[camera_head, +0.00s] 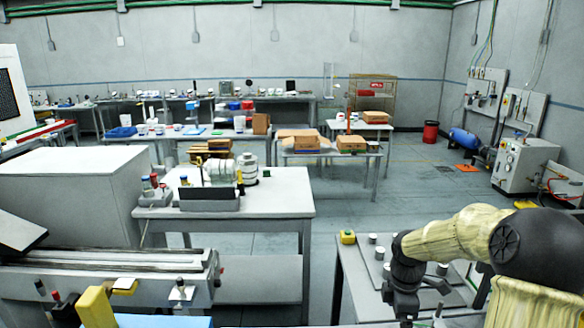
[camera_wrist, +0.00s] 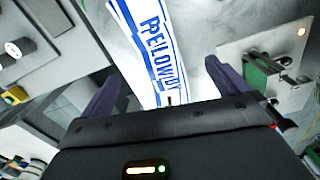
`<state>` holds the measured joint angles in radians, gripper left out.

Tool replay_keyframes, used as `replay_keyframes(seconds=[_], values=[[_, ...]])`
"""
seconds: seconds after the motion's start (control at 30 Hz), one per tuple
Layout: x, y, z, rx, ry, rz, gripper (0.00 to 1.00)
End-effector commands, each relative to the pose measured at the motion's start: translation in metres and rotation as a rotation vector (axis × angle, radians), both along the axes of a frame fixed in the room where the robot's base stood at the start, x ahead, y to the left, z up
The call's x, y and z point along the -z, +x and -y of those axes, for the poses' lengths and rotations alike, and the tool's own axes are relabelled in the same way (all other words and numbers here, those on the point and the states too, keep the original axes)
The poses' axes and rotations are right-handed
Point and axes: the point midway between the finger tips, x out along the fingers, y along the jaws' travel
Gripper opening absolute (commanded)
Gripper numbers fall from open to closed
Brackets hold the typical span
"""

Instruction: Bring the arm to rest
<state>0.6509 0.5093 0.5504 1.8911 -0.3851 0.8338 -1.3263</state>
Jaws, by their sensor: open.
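My arm reaches in from the right of the head view, in a cream sleeve with dark joints. My gripper (camera_head: 404,302) hangs at its end over the near right table. In the wrist view my gripper (camera_wrist: 162,70) shows two purple fingers spread wide apart, with nothing held between them. A white strip with blue lettering (camera_wrist: 150,45) shows beyond and between the fingers; I cannot tell how far below them it lies. The fingertips' height above the table is not clear.
The near right table (camera_head: 352,285) carries a yellow button box (camera_head: 347,237) and several small cylinders. A metal plate with a green part (camera_wrist: 258,72) is right of the fingers. A bench machine (camera_head: 110,268) stands at left, and a grey table (camera_head: 275,190) beyond. Floor is free between.

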Motion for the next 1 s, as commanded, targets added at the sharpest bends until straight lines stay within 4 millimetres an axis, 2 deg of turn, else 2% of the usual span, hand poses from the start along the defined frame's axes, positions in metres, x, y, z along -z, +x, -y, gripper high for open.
replay_keyframes(seconds=[0.03, 0.2, 0.5, 0.6, 0.73, 1.0], values=[[-0.002, -0.01, -0.016, 0.069, -0.011, 0.007, 1.0], [-0.005, -0.044, -0.053, 0.388, -0.012, 0.052, 1.0], [-0.012, -0.112, -0.098, 1.002, 0.071, 0.161, 1.0], [-0.013, -0.133, -0.107, 1.198, 0.123, 0.187, 1.0], [-0.013, -0.151, -0.113, 1.372, 0.176, 0.202, 1.0], [-0.013, -0.155, -0.114, 1.425, 0.191, 0.204, 1.0]])
